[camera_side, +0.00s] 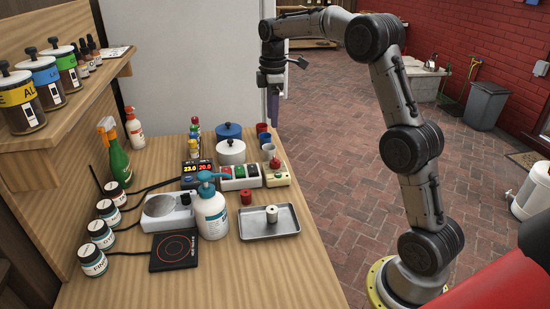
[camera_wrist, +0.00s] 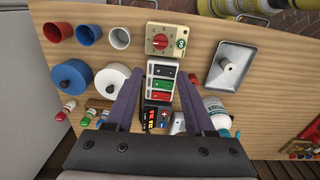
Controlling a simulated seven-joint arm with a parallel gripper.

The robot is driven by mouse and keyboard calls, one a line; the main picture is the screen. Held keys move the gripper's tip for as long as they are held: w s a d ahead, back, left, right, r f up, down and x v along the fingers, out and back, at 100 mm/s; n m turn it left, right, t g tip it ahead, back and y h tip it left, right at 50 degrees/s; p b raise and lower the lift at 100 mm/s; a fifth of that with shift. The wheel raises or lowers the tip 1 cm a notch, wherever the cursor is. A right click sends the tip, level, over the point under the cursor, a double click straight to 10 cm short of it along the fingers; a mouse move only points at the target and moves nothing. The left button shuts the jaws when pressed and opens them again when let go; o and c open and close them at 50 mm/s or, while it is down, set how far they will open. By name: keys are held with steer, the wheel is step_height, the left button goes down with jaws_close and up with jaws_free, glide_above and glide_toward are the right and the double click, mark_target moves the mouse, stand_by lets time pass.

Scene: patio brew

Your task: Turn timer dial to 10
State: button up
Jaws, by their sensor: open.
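The timer is a cream box (camera_side: 277,180) with a red dial (camera_side: 275,163) on top, on the right side of the wooden bench. In the wrist view the red dial (camera_wrist: 160,41) sits at top centre of the cream timer box (camera_wrist: 178,28), beside a round green button (camera_wrist: 181,43). The number it points to is too small to read. My gripper (camera_side: 274,92) is high above the far end of the bench, well apart from the dial. In the wrist view my gripper (camera_wrist: 160,74) is open and empty, its fingers pointing toward the timer.
A switch box (camera_side: 240,178) stands left of the timer. A white pot (camera_side: 230,151), a blue pot (camera_side: 228,131) and several cups stand behind.

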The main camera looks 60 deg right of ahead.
mark_target(275, 159)
steer(key=f, duration=1)
steer(key=d+f, duration=0.1)
steer(key=f, duration=0.4)
steer(key=shift+s, duration=0.15)
jaws_close()
